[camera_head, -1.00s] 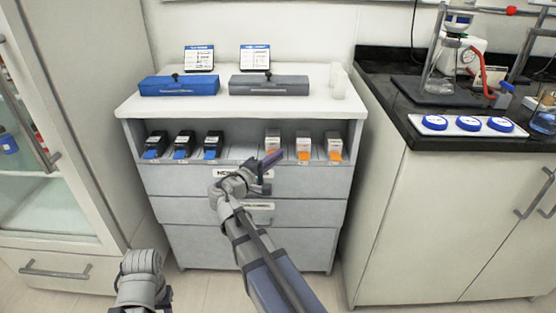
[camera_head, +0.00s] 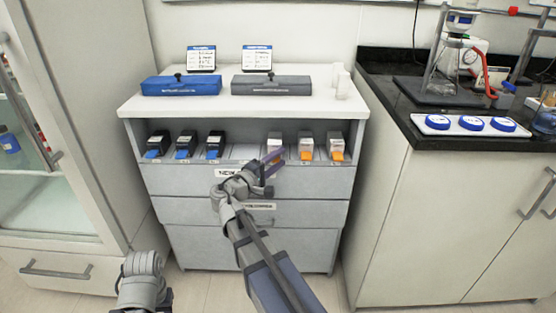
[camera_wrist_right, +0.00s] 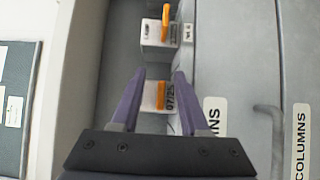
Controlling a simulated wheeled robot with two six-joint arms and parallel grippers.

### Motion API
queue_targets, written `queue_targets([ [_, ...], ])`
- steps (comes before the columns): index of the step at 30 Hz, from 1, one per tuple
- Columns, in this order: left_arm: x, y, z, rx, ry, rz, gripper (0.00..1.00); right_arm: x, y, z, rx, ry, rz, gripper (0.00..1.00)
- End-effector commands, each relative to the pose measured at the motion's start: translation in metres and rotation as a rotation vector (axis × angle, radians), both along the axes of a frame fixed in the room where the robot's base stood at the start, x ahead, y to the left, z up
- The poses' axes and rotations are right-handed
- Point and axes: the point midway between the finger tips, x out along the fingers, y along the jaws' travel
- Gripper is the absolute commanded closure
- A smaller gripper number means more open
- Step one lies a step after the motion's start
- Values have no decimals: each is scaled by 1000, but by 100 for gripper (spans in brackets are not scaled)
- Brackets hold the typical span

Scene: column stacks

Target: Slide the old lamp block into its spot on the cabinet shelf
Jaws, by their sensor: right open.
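Which block is the old lamp block is not marked clearly. White-and-grey blocks with orange tabs stand in a row on the right half of the cabinet shelf: a left one (camera_head: 275,142), a middle one (camera_head: 305,146) and a right one (camera_head: 335,147). My right gripper (camera_head: 274,160) is open at the shelf's front edge, before the left block and partly covering it. In the right wrist view a white block with an orange tab (camera_wrist_right: 153,97) lies between the open fingers (camera_wrist_right: 160,78), with no clear grip. My left arm shows at the bottom left; its jaws are unclear.
Several black blocks with blue tabs (camera_head: 185,144) fill the shelf's left half. A blue case (camera_head: 181,86) and a grey case (camera_head: 270,86) lie on the cabinet top (camera_head: 225,106). A dark-topped bench (camera_head: 480,145) stands right, a glass-fronted cabinet (camera_head: 60,190) left.

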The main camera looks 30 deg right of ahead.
Motion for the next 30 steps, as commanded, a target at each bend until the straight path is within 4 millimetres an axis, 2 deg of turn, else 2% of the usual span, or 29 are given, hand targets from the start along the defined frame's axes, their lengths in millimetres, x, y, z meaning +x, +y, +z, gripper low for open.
queue_targets([
  [4, 0, 0, 0, 0, 0, 0, 59, -5, 12, 0, 0, 0, 3, 55],
  [15, 0, 0, 0, 0, 0, 0, 59, -24, 64, 0, -1, 0, 3, 55],
  [21, 0, 0, 0, 0, 0, 0, 59, -28, 73, 0, -1, 0, 1, 55],
  [30, 0, 0, 0, 0, 0, 0, 59, -28, 73, -2, 7, 1, 0, 55],
])
